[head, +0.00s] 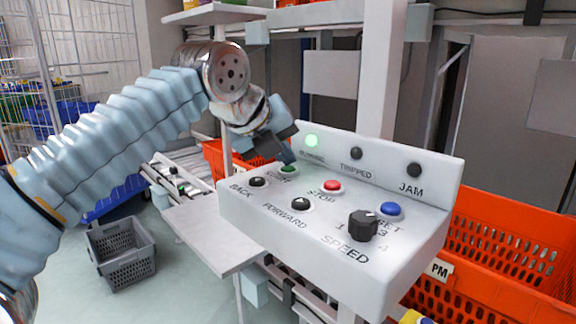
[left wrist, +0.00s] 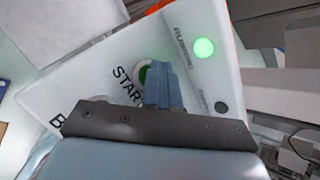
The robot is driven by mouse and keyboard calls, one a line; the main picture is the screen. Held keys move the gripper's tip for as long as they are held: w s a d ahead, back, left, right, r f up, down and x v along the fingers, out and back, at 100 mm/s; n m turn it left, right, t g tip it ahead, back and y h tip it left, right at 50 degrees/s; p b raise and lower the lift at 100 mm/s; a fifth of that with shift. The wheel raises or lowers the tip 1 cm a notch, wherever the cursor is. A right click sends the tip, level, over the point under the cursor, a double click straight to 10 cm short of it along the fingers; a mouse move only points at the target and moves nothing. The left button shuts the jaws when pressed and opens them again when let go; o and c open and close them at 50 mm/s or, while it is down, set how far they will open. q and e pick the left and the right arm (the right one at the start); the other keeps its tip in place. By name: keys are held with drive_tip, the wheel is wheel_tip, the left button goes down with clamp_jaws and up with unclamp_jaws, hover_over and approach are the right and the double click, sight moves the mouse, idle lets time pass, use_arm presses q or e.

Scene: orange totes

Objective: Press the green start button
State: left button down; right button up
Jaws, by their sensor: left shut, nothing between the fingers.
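The green start button (head: 289,169) is on the top face of a white control box (head: 290,215), near its back left. In the left wrist view the green button (left wrist: 145,74) shows beside the word START, partly covered by my fingers. My left gripper (head: 289,158) is shut and empty, its fingertips pointing down at the button. I cannot tell whether they touch it. A green lamp (head: 311,141) labelled as running is lit on the box's back panel; the lamp (left wrist: 204,48) also glows in the left wrist view. My right gripper is not in view.
A red stop button (head: 332,186), a blue button (head: 390,209), black buttons and a black speed knob (head: 363,226) share the box. The tripped (head: 356,153) and jam (head: 414,170) lamps are dark. Orange totes (head: 500,245) stand at right. A grey crate (head: 121,252) is on the floor.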

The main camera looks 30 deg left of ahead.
sight(284, 170)
use_arm(q)
drive_tip(key=shift+r+p, duration=0.85)
drive_tip(key=shift+p, duration=0.05)
wheel_tip(284, 170, up, 3)
drive_tip(key=shift+r+p, duration=0.1)
drive_tip(key=shift+p, duration=0.95)
drive_tip(key=shift+r, duration=0.9)
